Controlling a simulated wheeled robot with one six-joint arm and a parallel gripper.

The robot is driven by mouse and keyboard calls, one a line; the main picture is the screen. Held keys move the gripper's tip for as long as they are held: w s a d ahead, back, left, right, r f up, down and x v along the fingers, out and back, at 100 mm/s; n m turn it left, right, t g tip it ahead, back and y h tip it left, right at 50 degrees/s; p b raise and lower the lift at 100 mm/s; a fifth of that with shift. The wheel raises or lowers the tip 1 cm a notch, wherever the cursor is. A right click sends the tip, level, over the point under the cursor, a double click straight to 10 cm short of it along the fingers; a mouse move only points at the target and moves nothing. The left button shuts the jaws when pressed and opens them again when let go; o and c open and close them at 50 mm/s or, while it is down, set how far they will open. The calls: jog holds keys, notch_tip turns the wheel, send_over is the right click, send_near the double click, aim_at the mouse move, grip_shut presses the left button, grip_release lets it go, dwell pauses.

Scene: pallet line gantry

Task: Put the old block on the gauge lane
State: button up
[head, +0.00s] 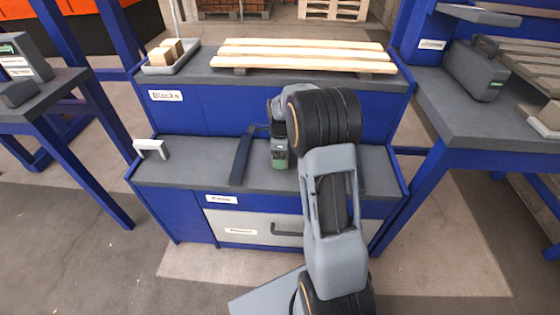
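Light wooden blocks (161,57) sit in a grey tray (186,63) at the left end of the upper shelf, above a label reading "Blocks". I cannot tell which of them is the old block. No surface is clearly marked as the gauge lane. A white bracket-shaped piece (151,147) stands at the left end of the lower grey ledge (190,177). My arm's wrist end is above the lower ledge, right of the tray and bracket. The arm largely hides that end, and the finger opening cannot be made out.
A slatted wooden pallet (303,55) lies on the upper shelf. A dark bar (242,158) and a dark green-ended object (280,153) are mid-ledge. A drawer (256,228) is below. Side benches stand left and right; the right one (470,120) holds a grey case (476,70).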

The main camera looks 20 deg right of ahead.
notch_tip(320, 180, down, 2)
jog(key=shift+f, duration=0.1)
jog(key=shift+c, duration=0.2)
jog(key=c, duration=1.1)
jog(key=shift+o, duration=0.2)
jog(key=shift+r, duration=0.2)
